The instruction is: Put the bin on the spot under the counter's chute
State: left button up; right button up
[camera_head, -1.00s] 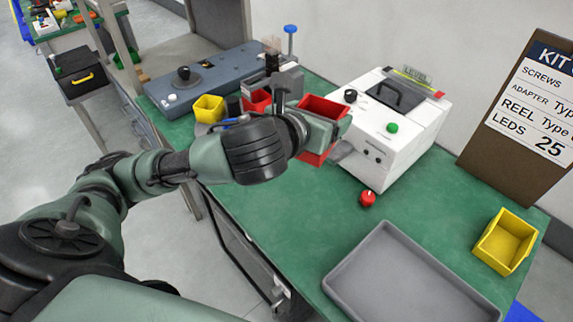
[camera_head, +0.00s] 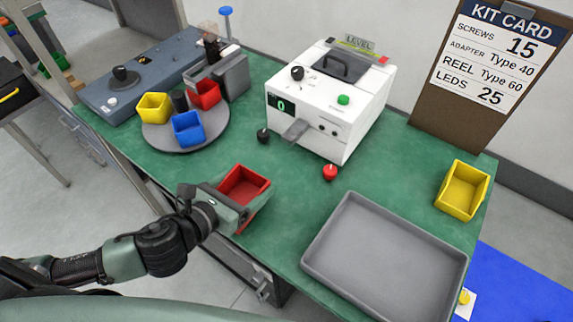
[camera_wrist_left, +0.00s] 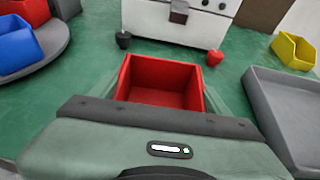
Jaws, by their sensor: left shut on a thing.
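My left gripper (camera_head: 238,205) is shut on a red bin (camera_head: 246,183), near the front edge of the green table. In the left wrist view the empty red bin (camera_wrist_left: 162,80) is upright just beyond the gripper body, with the fingers along its sides. The white counter (camera_head: 330,100) stands behind it, with a grey chute (camera_head: 296,131) sticking out of its front and a display reading 0. The bin is in front of and left of the chute, apart from it. Whether the bin touches the table I cannot tell. My right gripper is not in view.
A round grey turntable (camera_head: 190,146) holds yellow, blue and red bins. A grey tray (camera_head: 385,255) lies front right, a yellow bin (camera_head: 462,190) beyond it. A red knob (camera_head: 330,172) and a black knob (camera_head: 263,135) stand near the counter. Green table between is clear.

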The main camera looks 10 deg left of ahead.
pick_arm(q)
jog(key=shift+s+d+f+h, duration=0.3)
jog(key=shift+s+f, duration=0.2)
jog(key=shift+s, duration=0.2)
jog(key=shift+w+d, duration=0.15)
jog(key=shift+w, duration=0.2)
jog(key=p, duration=0.4)
send_near(303, 143)
jog(key=shift+w+d+f, duration=0.1)
jog(key=shift+w+f, duration=0.2)
jog(key=shift+w, duration=0.3)
jog(key=w, duration=0.2)
jog(key=w+d, duration=0.1)
jog(key=w, duration=0.1)
jog(key=shift+d+r, duration=0.1)
jog(key=shift+d, duration=0.15)
jog(key=shift+d+f, duration=0.15)
jog(key=shift+f, duration=0.5)
jog(key=shift+w+f, duration=0.1)
jog(key=shift+f, duration=0.2)
